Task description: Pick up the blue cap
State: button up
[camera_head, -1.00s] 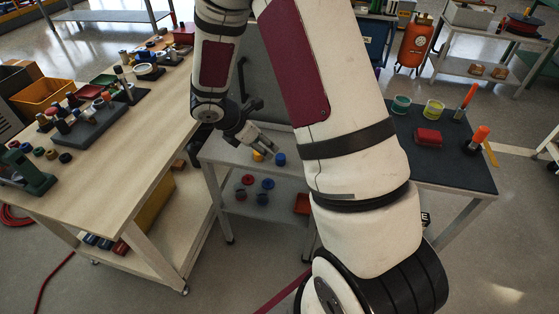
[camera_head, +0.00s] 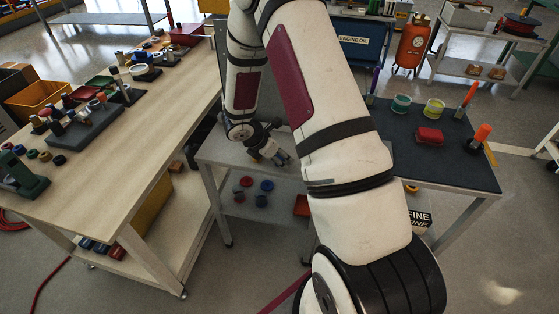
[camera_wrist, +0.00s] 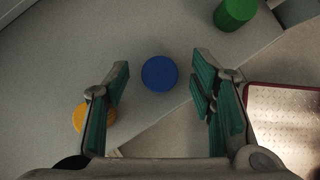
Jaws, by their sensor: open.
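The blue cap (camera_wrist: 160,73) is a round disc on a light grey surface in the wrist view. It shows between and slightly beyond the fingertips of my gripper (camera_wrist: 160,82), with clear space on both sides. My gripper is open and empty, its green-padded fingers spread left and right of the cap. In the head view my gripper (camera_head: 279,159) is low over the grey table (camera_head: 222,150), and the blue cap on that table top is hidden there.
A yellow cap (camera_wrist: 80,117) lies by the left finger and a green cap (camera_wrist: 234,13) lies at the upper right. A tray with a red rim (camera_wrist: 290,120) is at the right. Red and blue caps sit on the lower shelf (camera_head: 235,207).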

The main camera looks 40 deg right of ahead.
jog(key=c, duration=0.9)
jog(key=shift+c, duration=0.2)
jog(key=shift+r, duration=0.15)
